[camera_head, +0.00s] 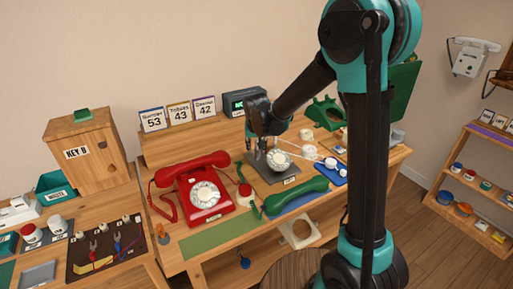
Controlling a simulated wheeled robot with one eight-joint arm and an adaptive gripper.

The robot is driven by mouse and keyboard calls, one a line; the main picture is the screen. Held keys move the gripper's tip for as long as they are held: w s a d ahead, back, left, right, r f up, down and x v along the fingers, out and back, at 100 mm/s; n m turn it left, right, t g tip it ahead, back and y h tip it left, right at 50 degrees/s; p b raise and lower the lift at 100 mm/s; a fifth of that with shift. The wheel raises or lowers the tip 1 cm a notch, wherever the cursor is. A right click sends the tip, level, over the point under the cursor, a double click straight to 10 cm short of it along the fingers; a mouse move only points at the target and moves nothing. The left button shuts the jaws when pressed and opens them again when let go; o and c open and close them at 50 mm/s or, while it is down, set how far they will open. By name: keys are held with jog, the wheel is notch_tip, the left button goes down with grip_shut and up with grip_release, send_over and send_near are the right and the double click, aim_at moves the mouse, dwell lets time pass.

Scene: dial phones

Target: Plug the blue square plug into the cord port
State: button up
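My gripper (257,148) points down over the back edge of a grey dial base (271,168) with a white dial. Whether its fingers are open or hold something is too small to tell. A small blue piece (244,263) shows below the desk's front edge; it may be the blue square plug, but its shape is unclear. Another small blue item stands on a dark board (88,268) at the lower left, beside red and yellow ones. I cannot pick out the cord port for sure.
A red dial phone (205,192) stands left of the grey base. A green handset (296,194) lies in front of it. A wooden box (82,150) stands left. My arm hides the desk's right part.

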jog(key=v, duration=1.2)
dwell(0.3)
jog(key=shift+t, duration=0.4)
jog(key=d+f, duration=0.1)
jog(key=d, duration=0.3)
jog(key=s+d, duration=0.1)
jog(key=d, duration=0.4)
jog(key=s+d+f, duration=0.1)
jog(key=d, duration=0.3)
jog(key=shift+s+d+f, duration=0.2)
jog(key=shift+d+f, duration=0.1)
jog(key=shift+m+t+h, duration=0.3)
jog(key=shift+m+t, duration=0.1)
jog(key=shift+t, duration=0.5)
jog(key=s+d+f, duration=0.1)
jog(key=s+d, duration=0.1)
jog(key=d, duration=0.2)
jog(key=s+d+f, duration=0.1)
jog(key=s+d, duration=0.2)
jog(key=d, duration=0.1)
jog(key=s+d+f, duration=0.2)
jog(key=d, duration=0.2)
jog(key=shift+s+d, duration=0.2)
jog(key=s+f+g, duration=0.3)
jog(key=s+f, duration=0.4)
jog(key=s, duration=0.5)
jog(key=shift+a, duration=0.2)
